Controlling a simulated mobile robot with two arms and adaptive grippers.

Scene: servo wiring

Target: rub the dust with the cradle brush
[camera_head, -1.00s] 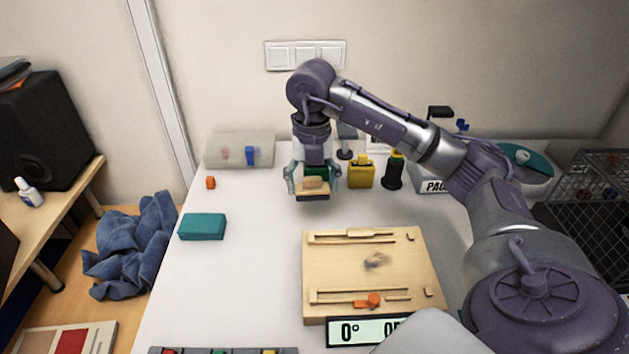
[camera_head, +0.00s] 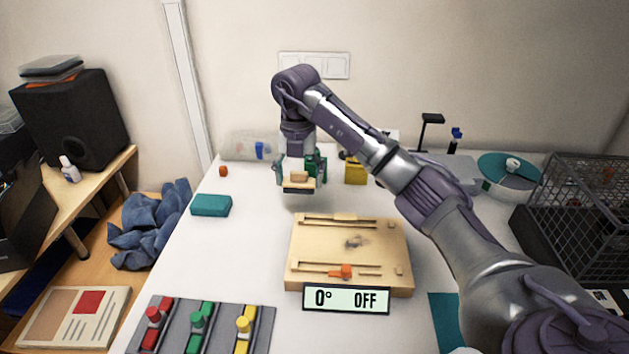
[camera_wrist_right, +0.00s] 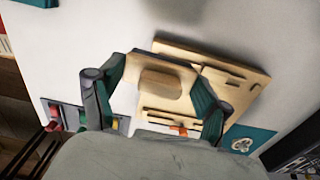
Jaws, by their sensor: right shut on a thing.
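My right gripper (camera_head: 299,180) is shut on the brush (camera_head: 299,187), a small wooden block with a rounded grip and a dark underside. It holds the brush above the white table, behind the wooden cradle board (camera_head: 302,264). In the right wrist view the brush (camera_wrist_right: 160,84) sits between the green-padded fingers, with the board (camera_wrist_right: 235,75) beyond it. The dust (camera_head: 354,242) is a dark smudge near the middle of the board; the wrist view does not show it clearly. My left gripper is not in view.
An orange piece (camera_head: 342,271) sits at the board's front, above a display (camera_head: 346,300) reading "0° OFF". A teal block (camera_head: 211,205) lies left. A grey tray (camera_head: 262,325) with coloured connectors is front left. A yellow container (camera_head: 355,171) stands behind. A wire basket (camera_head: 585,210) is at right.

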